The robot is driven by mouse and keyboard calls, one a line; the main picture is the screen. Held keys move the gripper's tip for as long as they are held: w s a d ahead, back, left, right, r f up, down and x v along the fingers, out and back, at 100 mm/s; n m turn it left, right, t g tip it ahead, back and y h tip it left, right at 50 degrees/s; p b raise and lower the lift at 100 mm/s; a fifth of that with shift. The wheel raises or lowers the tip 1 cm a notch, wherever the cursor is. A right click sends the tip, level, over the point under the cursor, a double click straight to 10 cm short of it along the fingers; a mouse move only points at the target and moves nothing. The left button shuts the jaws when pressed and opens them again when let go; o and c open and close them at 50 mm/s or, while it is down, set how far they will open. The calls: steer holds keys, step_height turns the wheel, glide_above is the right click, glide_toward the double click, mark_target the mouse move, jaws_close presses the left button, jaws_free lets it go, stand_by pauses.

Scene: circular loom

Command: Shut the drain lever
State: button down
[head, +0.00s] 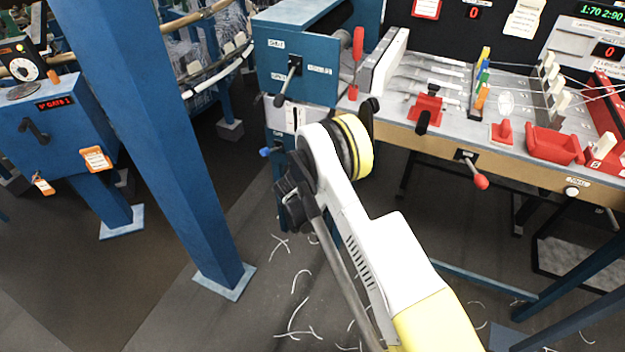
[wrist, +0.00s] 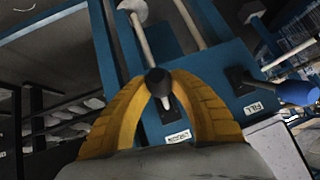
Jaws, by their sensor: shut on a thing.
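A lever with a dark ball knob (wrist: 157,77) stands on a blue panel (wrist: 205,72) in the wrist view. A white label (wrist: 178,137) by its base is too blurred to read surely; I take this as the drain lever. My gripper (wrist: 160,84) has its two yellow fingers closed in around the knob from both sides. In the head view my own arm hides the fingers and this lever. A second lever with a blue knob (wrist: 297,92) stands to the right, by a label reading FILL; its blue knob also shows in the head view (head: 265,152).
Above the lower panel is a blue box (head: 302,62) with a black-knobbed lever (head: 288,82). To the right is a workbench (head: 455,148) with red fixtures and a red-knobbed lever (head: 478,178). A blue post (head: 150,130) stands left. White scraps litter the floor.

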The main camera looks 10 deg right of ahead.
step_height(320, 180, up, 3)
steer(key=shift+f+g+y+p, duration=0.1)
steer(key=shift+g+y+p, duration=0.7)
steer(key=shift+g, duration=0.4)
steer(key=r+g, duration=0.1)
steer(key=r+g+y, duration=0.1)
steer(key=g+y+p, duration=0.1)
steer(key=shift+w+d+r+m, duration=0.2)
steer(key=shift+w+r+m, duration=0.1)
steer(key=shift+r, duration=0.1)
steer(key=shift+w+d+r, duration=0.1)
steer(key=shift+w+r, duration=0.1)
steer(key=shift+r, duration=0.35)
steer(key=c, duration=1.1)
jaws_free()
steer(key=v, duration=1.2)
steer(key=shift+d, duration=0.15)
